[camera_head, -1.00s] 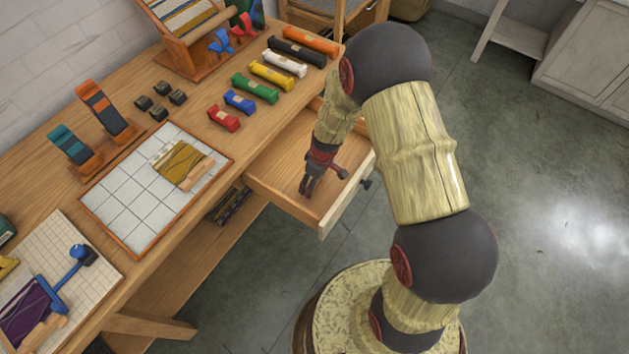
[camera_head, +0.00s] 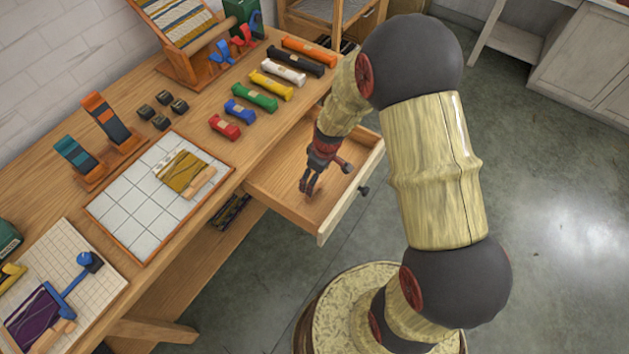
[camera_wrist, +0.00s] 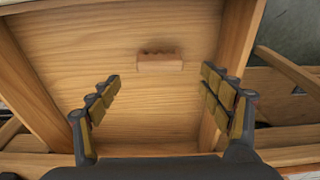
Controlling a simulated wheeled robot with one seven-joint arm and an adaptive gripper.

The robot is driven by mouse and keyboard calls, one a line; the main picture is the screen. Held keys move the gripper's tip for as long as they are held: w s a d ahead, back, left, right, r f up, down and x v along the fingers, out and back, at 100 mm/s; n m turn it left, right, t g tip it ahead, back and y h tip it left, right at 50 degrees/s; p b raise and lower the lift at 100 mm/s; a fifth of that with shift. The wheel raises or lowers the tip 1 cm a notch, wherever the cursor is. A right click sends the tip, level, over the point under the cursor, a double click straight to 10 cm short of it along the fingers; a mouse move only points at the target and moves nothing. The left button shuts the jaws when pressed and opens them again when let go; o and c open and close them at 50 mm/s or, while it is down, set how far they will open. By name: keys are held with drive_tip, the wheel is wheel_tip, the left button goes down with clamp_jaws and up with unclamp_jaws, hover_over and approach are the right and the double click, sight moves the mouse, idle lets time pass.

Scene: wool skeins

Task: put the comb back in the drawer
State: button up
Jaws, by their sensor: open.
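The drawer (camera_head: 270,185) is pulled out from under the worktable; its bare wooden floor also shows in the wrist view (camera_wrist: 140,110). A small wooden piece with a notched edge, which looks like the comb (camera_wrist: 160,62), lies flat on the drawer floor in the wrist view. It is apart from both fingers, just beyond the fingertips. My gripper (camera_head: 308,190) points down over or into the drawer. In the wrist view its fingers (camera_wrist: 162,78) are spread wide with nothing between them. I cannot make out the comb in the drawer in the head view.
The drawer's side walls and front (camera_head: 345,200) stand close around my gripper. A row of coloured skeins (camera_head: 255,97) lies on the table above. A tiled board (camera_head: 125,215) bears a mustard weaving (camera_head: 182,170). Open floor lies to the right.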

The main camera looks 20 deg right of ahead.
drive_tip(key=s+a+r+m+t, duration=0.1)
drive_tip(key=s+r+m, duration=0.15)
drive_tip(key=r, duration=1.05)
drive_tip(key=s+r+m+t, duration=0.1)
drive_tip(key=s+r, duration=0.2)
drive_tip(key=r, duration=0.9)
drive_tip(key=s+r+m+t+h, duration=0.1)
drive_tip(key=s+r+m+t, duration=0.1)
drive_tip(key=s+r, duration=1)
drive_tip(key=s+m, duration=0.1)
drive_tip(key=s, duration=0.2)
drive_tip(key=shift+m+p, duration=0.35)
